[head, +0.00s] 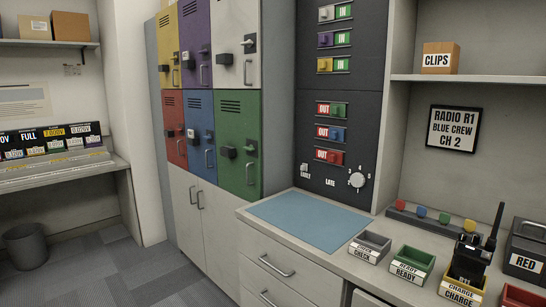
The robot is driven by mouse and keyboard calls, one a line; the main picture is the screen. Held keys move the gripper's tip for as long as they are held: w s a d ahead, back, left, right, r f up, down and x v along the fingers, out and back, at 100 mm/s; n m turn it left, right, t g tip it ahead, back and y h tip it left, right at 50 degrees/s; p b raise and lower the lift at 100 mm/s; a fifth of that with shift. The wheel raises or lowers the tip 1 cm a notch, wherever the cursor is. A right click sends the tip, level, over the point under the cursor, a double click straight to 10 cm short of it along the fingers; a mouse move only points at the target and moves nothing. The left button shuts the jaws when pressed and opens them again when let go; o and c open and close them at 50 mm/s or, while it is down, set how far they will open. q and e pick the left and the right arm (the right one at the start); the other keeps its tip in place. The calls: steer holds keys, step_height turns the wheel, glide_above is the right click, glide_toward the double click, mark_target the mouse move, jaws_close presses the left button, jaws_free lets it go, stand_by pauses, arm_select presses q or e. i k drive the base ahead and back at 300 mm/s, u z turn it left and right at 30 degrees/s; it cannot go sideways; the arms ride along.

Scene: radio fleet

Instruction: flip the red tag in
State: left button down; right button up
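The red tag (336,158) is the lowest of several tags on the dark wall panel (357,105). It sits at the right of its slot, with a red OUT label (322,154) showing to its left. The blue tag (337,134) and the green tag (338,110) above it also show OUT. The white tag (327,13), purple tag (325,38) and yellow tag (325,65) sit at the left of their slots and show IN. Neither of my grippers is in view.
Below the panel is a counter with a clear blue mat (310,220). To its right stand a grey tray (370,247), a green READY tray (411,265) and a yellow CHARGE tray (462,288) holding a black radio (472,256). Coloured lockers (238,115) stand left of the panel.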

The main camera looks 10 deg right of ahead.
mark_target(336, 158)
steer(key=u, duration=0.15)
steer(key=i, duration=0.85)
steer(key=z, duration=0.75)
steer(key=i, duration=0.55)
steer(key=z, duration=0.55)
